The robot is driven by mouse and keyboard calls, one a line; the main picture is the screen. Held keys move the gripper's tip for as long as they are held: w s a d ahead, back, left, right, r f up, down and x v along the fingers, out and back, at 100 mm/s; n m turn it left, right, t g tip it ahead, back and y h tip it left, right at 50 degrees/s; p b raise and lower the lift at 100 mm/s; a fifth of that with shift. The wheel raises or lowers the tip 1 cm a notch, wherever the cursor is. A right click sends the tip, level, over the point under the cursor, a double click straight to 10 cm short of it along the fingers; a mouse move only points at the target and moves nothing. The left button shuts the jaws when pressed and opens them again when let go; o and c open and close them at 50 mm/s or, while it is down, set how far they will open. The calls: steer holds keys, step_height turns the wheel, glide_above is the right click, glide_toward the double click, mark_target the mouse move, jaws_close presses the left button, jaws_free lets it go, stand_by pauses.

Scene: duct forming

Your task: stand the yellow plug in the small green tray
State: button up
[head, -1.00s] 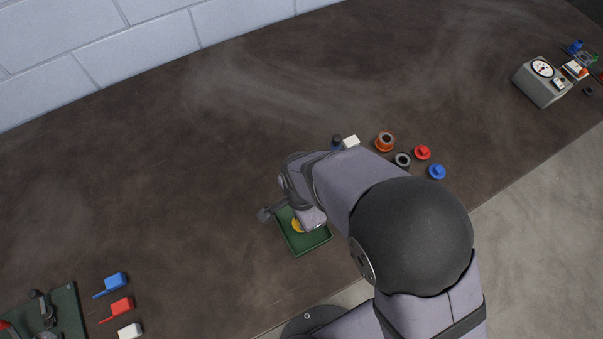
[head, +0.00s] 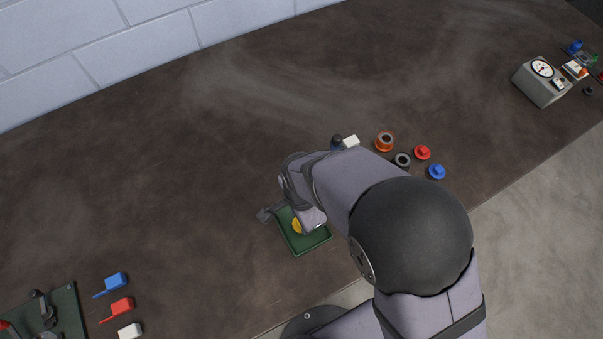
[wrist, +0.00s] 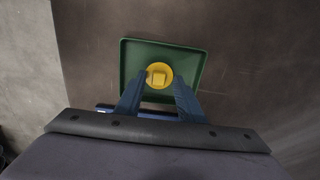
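The yellow plug (wrist: 158,75) has a round flange with a squarish knob facing the wrist camera. It is inside the small green tray (wrist: 193,58), near the middle, and looks upright. In the head view the plug (head: 297,226) shows as a yellow patch beside my arm, within the tray (head: 310,246). My gripper (wrist: 159,80) is over the tray, with its two blue fingers apart on either side of the plug. Gaps show between the fingers and the knob. Whether a fingertip touches the flange is hard to tell. My arm hides part of the tray in the head view.
A gauge box (head: 541,83) stands far right.

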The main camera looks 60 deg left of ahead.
step_height(320, 180, up, 12)
steer(key=b, duration=0.3)
stand_by(0.7)
steer(key=w+d+f+n+h, duration=0.15)
steer(key=d+f+n, duration=0.45)
steer(key=d+n, duration=0.65)
steer(key=w+d+r+m, duration=0.1)
steer(key=w+d+m, duration=0.5)
steer(key=d, duration=0.8)
steer(key=w+d+r+m+y, duration=0.1)
steer(key=w+d+m, duration=0.5)
steer(key=w+d, duration=0.6)
steer(key=d+r, duration=0.1)
steer(key=d, duration=0.1)
steer(key=shift+w+d, duration=0.25)
steer(key=shift+d, duration=0.05)
